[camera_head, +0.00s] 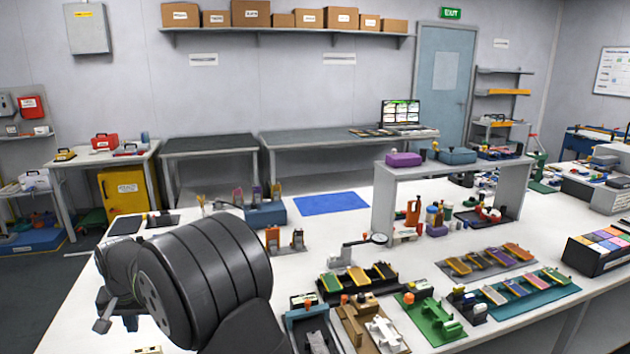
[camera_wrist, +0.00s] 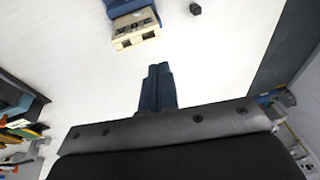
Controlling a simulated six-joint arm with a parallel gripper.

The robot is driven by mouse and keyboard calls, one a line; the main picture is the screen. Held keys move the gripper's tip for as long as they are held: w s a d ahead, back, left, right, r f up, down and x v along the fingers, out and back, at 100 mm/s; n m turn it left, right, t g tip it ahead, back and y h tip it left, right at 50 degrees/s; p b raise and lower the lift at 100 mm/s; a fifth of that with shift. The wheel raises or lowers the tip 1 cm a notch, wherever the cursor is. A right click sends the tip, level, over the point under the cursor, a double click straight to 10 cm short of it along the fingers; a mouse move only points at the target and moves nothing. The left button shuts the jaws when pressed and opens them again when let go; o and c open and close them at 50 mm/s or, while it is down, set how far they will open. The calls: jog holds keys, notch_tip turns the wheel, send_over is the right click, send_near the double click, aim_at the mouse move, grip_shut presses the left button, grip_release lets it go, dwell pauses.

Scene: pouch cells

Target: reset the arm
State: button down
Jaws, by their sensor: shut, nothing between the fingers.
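My gripper (camera_wrist: 158,70) shows in the wrist view as two dark blue fingers side by side, pressed together with nothing between them. It points over bare white table top. In the head view my large dark arm link fills the lower left, and I cannot make out the fingertips there. No object of the task is named.
The white table (camera_head: 345,238) holds a blue mat (camera_head: 331,203), a green fixture (camera_head: 428,318), racks of coloured pouch cells (camera_head: 487,261) and a raised shelf (camera_head: 450,170). A beige and blue block (camera_wrist: 136,30) lies beyond my fingers in the wrist view.

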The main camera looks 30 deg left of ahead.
jog(key=d+r+h, duration=0.1)
jog(key=r, duration=0.1)
jog(key=w+d+r+h, duration=0.1)
jog(key=shift+w+d+r+h, duration=0.2)
jog(key=shift+d+r+h, duration=0.2)
jog(key=c, duration=2.2)
grip_release()
